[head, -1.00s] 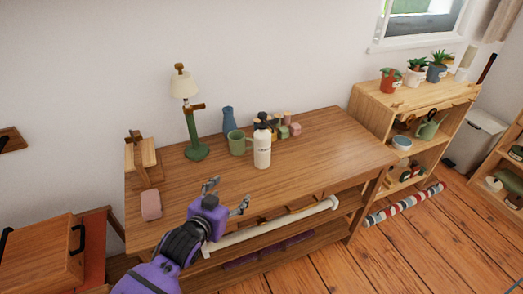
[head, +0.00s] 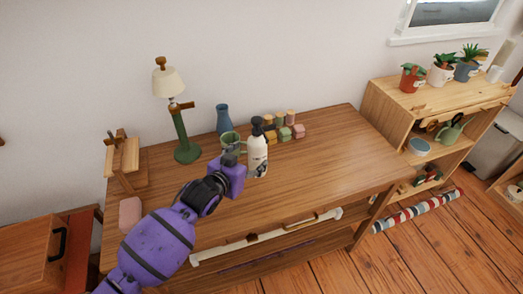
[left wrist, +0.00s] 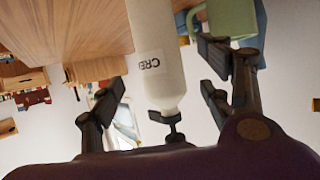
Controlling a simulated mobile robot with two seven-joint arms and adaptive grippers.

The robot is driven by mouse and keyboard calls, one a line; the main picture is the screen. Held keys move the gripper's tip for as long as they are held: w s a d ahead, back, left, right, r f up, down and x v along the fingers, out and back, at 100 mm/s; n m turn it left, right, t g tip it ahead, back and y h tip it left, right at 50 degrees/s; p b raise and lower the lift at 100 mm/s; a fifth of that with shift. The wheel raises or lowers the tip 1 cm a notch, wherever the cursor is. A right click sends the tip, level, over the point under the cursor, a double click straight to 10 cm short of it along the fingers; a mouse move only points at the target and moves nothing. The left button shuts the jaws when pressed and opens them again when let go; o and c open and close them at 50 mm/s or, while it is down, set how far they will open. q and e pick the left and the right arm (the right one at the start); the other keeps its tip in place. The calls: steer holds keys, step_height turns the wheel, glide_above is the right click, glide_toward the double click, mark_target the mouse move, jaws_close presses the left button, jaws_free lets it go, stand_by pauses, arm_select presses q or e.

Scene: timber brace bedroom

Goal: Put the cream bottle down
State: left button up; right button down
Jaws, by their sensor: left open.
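The cream bottle (head: 257,158), white with a black pump top, stands upright on the wooden table (head: 330,150). My left gripper (head: 241,156) is right beside it on its left and is open. In the left wrist view the cream bottle (left wrist: 156,65) appears upside down, with part of its label showing, between the two spread fingers of my left gripper (left wrist: 165,105). A gap shows between the bottle and each finger. My right gripper is not in view.
A green mug (head: 230,140) stands close behind the gripper, and a blue vase (head: 223,119) is behind it. Several small blocks (head: 285,133) are behind the bottle. A green lamp (head: 183,140) stands left. The table's right half is clear.

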arm_select(q)
steer(key=shift+x, duration=1.25)
steer(key=x, duration=0.4)
steer(key=shift+w+d+r, duration=0.1)
steer(key=shift+w+r, duration=0.05)
steer(key=shift+r, duration=0.2)
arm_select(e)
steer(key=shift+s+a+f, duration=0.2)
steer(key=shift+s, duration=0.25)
arm_select(q)
steer(key=shift+c, duration=0.5)
steer(key=c, duration=1.4)
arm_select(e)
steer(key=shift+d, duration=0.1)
